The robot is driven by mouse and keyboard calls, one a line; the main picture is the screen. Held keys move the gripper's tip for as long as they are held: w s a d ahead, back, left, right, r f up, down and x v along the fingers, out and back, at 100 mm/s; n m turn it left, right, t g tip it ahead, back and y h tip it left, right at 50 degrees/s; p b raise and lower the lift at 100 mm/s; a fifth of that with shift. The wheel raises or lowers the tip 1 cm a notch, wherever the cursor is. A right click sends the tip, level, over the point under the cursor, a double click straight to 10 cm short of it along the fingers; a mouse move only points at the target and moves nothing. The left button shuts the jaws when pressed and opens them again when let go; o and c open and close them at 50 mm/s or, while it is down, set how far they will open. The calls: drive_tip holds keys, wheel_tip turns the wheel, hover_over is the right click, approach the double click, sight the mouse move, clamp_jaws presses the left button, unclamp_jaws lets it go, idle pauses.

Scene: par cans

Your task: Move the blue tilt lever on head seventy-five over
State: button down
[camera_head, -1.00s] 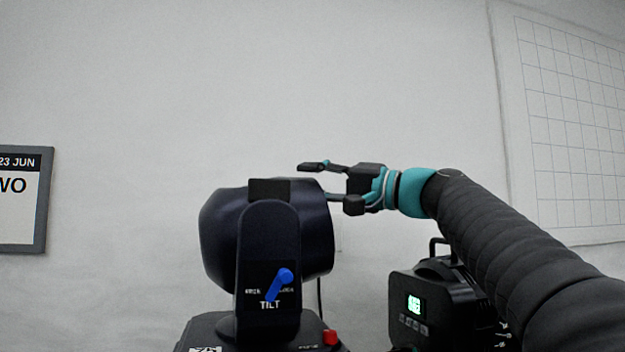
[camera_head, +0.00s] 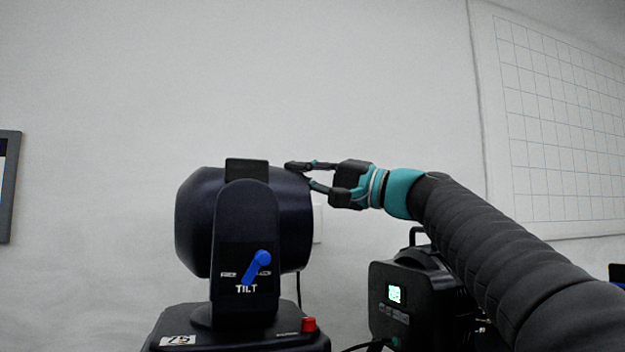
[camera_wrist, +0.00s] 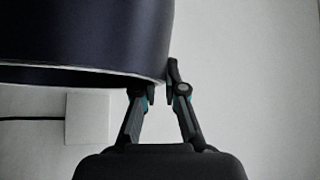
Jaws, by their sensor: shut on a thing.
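The moving head's dark barrel (camera_head: 194,225) sits in a yoke on a black base (camera_head: 240,342), whose small number label (camera_head: 178,340) is hard to read. The blue tilt lever (camera_head: 257,266) is on the yoke's near face, above the word TILT, slanting with its upper end to the right. My gripper (camera_head: 302,174) is at the barrel's upper right edge, well above the lever and apart from it. In the wrist view the barrel's rim (camera_wrist: 95,76) lies at the fingers; my gripper (camera_wrist: 158,88) is closed on that rim, with one fingertip partly hidden.
A second black fixture with a lit display (camera_head: 396,293) stands to the right, under my arm. A red button (camera_head: 309,324) is on the base's right corner. A wall plate with a cable (camera_wrist: 88,118) is behind. The space left of the barrel is clear.

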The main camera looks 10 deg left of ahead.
drive_tip(key=shift+w+d+f, duration=0.15)
drive_tip(key=shift+f, duration=0.25)
drive_tip(key=c, duration=1.2)
unclamp_jaws()
drive_tip(key=shift+c, duration=0.2)
drive_tip(key=v, duration=1.2)
